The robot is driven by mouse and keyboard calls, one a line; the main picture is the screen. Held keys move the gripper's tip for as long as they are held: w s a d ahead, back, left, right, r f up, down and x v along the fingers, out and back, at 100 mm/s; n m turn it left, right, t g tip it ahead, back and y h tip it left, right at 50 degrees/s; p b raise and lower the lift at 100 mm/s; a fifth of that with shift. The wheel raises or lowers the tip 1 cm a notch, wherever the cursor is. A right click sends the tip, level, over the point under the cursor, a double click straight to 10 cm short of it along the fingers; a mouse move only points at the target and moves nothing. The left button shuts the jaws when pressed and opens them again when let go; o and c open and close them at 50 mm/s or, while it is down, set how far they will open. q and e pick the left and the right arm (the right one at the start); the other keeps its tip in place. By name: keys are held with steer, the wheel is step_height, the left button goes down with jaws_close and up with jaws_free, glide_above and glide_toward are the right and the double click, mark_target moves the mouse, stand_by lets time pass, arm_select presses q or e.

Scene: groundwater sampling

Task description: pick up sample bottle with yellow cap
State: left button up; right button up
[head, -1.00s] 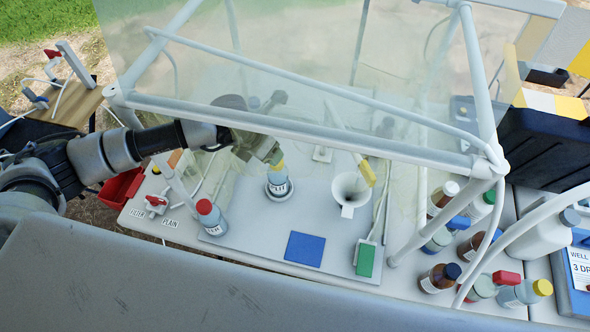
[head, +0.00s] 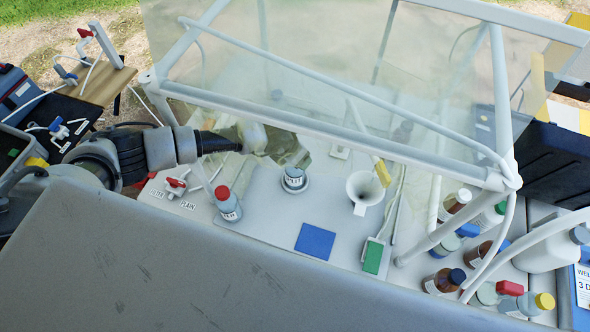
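My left arm comes in from the left, and my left gripper (head: 275,146) is behind the enclosure's front bar, above and left of that bottle. Its fingers are blurred by the clear sheet and partly hidden, so I cannot tell what they hold. My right gripper is not in view.
A red-capped bottle (head: 228,204), a blue pad (head: 315,240), a white funnel (head: 364,189) and a green block (head: 373,257) are on the table. White enclosure bars (head: 330,128) cross above. Several brown and clear bottles crowd the right side. The mat's front is fairly clear.

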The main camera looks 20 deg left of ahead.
arm_select(q)
steer(key=c, duration=1.3)
jaws_close()
steer(key=shift+r, duration=0.1)
